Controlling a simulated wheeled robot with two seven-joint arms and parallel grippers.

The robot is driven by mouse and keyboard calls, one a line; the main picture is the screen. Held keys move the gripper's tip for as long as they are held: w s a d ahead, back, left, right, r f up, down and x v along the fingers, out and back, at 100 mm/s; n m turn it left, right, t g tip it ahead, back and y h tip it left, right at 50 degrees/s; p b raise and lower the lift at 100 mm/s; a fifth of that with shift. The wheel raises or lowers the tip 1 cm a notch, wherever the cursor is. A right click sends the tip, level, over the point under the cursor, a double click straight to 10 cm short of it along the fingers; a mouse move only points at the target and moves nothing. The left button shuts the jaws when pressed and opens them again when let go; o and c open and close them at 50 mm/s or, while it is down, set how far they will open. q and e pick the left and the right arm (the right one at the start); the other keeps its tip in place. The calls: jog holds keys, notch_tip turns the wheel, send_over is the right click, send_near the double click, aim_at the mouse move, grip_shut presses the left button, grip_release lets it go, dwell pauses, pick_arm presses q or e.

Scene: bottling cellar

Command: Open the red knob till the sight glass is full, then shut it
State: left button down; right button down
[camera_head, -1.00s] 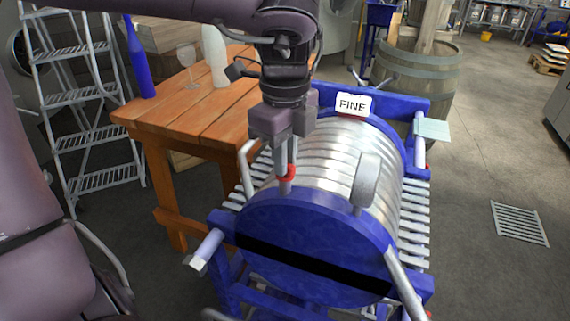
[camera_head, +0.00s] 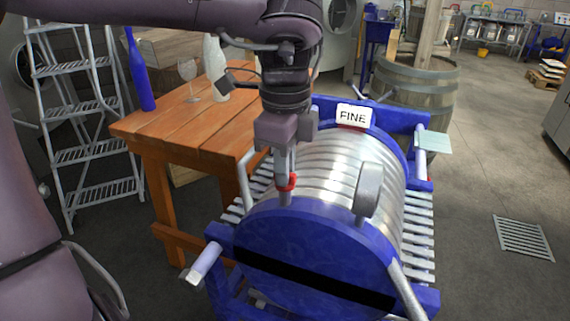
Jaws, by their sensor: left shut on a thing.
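The red knob (camera_head: 288,181) is a small red piece at the near upper edge of the blue-ended steel drum (camera_head: 330,168). My left gripper (camera_head: 286,188) comes down from above and is shut on the knob; its fingers cover part of it. How far the knob is turned cannot be told. I cannot make out the sight glass for certain. A black band (camera_head: 315,278) crosses the drum's blue front face, and nothing shows whether it is a glass. My right gripper is not in view.
A sign reading FINE (camera_head: 352,116) stands at the drum's back. A wooden table (camera_head: 185,135) on the left holds a blue bottle (camera_head: 140,75), a wine glass (camera_head: 189,75) and a pale bottle (camera_head: 214,65). A barrel (camera_head: 420,85) stands behind.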

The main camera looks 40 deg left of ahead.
pick_arm(q)
jog(key=c, duration=1.4)
grip_release()
jog(key=shift+c, duration=0.2)
jog(key=shift+r, duration=0.1)
notch_tip(320, 180, up, 8)
jog(key=p, duration=0.3)
